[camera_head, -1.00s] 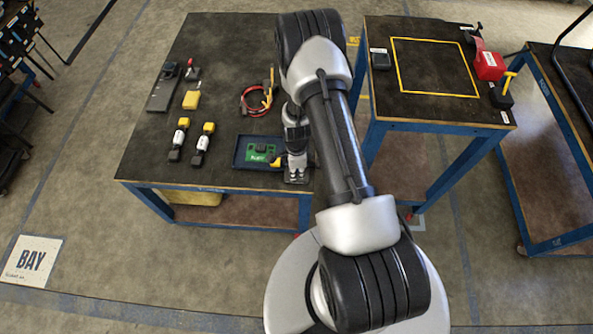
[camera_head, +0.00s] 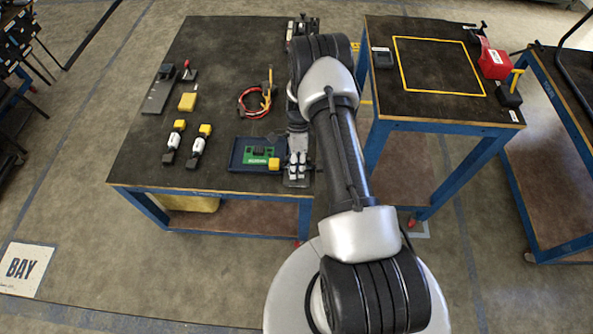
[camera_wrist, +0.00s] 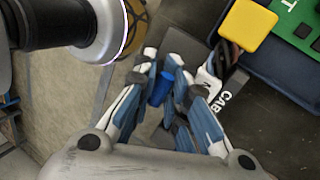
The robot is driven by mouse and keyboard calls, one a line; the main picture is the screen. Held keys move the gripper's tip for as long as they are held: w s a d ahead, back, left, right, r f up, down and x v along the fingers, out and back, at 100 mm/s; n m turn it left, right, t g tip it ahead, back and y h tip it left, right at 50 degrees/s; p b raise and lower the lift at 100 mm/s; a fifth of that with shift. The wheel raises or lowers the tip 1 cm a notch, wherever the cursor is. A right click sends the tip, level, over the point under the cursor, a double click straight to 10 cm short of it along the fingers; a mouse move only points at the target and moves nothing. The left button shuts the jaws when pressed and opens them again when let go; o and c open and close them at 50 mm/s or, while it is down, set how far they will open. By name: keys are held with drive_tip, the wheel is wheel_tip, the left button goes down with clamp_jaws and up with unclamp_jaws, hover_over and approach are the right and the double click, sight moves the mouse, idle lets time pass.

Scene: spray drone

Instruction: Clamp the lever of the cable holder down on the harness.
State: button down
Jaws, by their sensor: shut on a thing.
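My gripper (camera_head: 297,163) is low over the front right corner of the left table. In the wrist view its fingers (camera_wrist: 164,66) are closed around a small blue piece (camera_wrist: 160,88), which looks like the lever of the cable holder. The grey plate of the cable holder (camera_head: 297,182) lies under my gripper; its label, partly hidden, starts with "CAB" (camera_wrist: 224,97). Dark and red wires of the harness (camera_wrist: 229,52) run beside the right finger to a yellow connector (camera_wrist: 248,26). This connector also shows in the head view (camera_head: 274,164). My fingers hide how the wires sit in the holder.
A blue tray (camera_head: 238,153) with a green board (camera_head: 255,158) is just left of the holder. A red cable loop (camera_head: 251,103) lies behind it. The table's front edge is close to my gripper.

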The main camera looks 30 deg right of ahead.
drive_tip(key=shift+s, duration=0.1)
drive_tip(key=c, duration=1.7)
unclamp_jaws()
drive_tip(key=shift+w+r, duration=0.2)
drive_tip(key=shift+r, duration=0.05)
drive_tip(key=shift+v, duration=3.7)
drive_tip(key=shift+s+d, duration=0.1)
